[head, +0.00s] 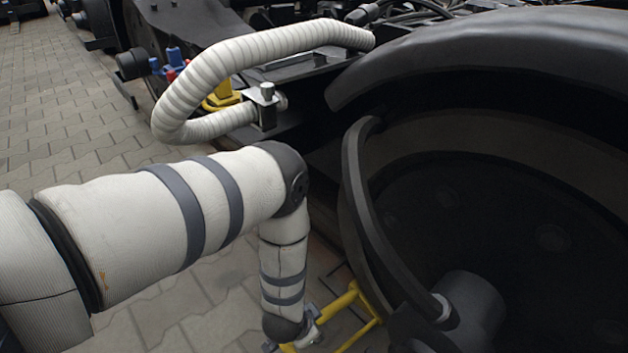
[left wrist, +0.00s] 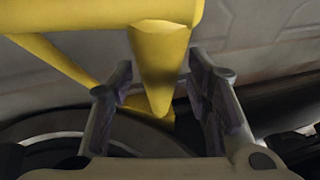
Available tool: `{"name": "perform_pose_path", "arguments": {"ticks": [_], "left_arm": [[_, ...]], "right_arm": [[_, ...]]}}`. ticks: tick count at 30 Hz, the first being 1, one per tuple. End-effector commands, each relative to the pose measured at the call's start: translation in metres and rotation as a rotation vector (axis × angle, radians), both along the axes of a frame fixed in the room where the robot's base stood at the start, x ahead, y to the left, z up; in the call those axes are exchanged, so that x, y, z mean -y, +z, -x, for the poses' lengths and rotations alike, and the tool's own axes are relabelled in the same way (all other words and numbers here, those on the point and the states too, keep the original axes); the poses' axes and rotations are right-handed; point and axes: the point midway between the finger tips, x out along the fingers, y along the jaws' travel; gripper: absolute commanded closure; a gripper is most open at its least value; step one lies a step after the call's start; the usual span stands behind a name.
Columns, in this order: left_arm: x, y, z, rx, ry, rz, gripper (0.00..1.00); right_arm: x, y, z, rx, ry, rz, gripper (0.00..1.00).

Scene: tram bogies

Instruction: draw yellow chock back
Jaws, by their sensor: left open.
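The yellow chock (head: 350,298) is a tube frame low on the paving beside the big dark wheel (head: 520,235). Its lower part is cut off by the picture edge and partly hidden by my arm. My left gripper (head: 308,330) points down at the chock, near the bottom edge. In the left wrist view, a thick yellow bar of the chock (left wrist: 110,17) crosses the top. A tapering yellow piece comes down between the two fingers of my left gripper (left wrist: 160,78), which stand apart. I cannot tell whether they touch it. My right gripper is not in view.
A ribbed pale hose (head: 235,58) loops out from the bogie above my left forearm. Red and blue fittings (head: 172,60) and a yellow part (head: 222,96) sit behind it. A dark curved guard (head: 480,50) overhangs the wheel. Open paving (head: 60,120) lies to the left.

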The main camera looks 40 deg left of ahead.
Motion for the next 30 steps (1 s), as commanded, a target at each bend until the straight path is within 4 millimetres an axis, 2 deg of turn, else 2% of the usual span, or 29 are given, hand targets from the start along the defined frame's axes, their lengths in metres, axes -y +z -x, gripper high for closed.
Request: {"name": "perform_pose_path", "arguments": {"ticks": [2, 9, 11, 15, 16, 22, 30], "left_arm": [[-0.001, -0.005, -0.002, -0.001, 0.001, 0.0, 0.55], [-0.001, -0.005, -0.003, 0.0, 0.001, 0.0, 0.55], [-0.001, -0.005, -0.003, 0.0, 0.001, 0.0, 0.67], [-0.001, -0.005, -0.003, 0.0, 0.0, 0.0, 0.98], [-0.001, -0.005, -0.003, 0.0, 0.0, 0.0, 1.0], [-0.005, -0.004, -0.003, 0.0, 0.0, -0.001, 1.0], [-0.057, -0.004, -0.008, 0.003, 0.002, -0.001, 1.0]], "right_arm": [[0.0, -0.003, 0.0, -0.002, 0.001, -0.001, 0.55], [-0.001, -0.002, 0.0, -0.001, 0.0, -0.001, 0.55], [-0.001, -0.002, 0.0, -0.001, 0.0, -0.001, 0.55], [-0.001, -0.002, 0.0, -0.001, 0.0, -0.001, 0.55], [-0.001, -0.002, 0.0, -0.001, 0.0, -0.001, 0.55], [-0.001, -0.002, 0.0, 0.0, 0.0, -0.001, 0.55], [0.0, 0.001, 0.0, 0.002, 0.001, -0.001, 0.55]]}}
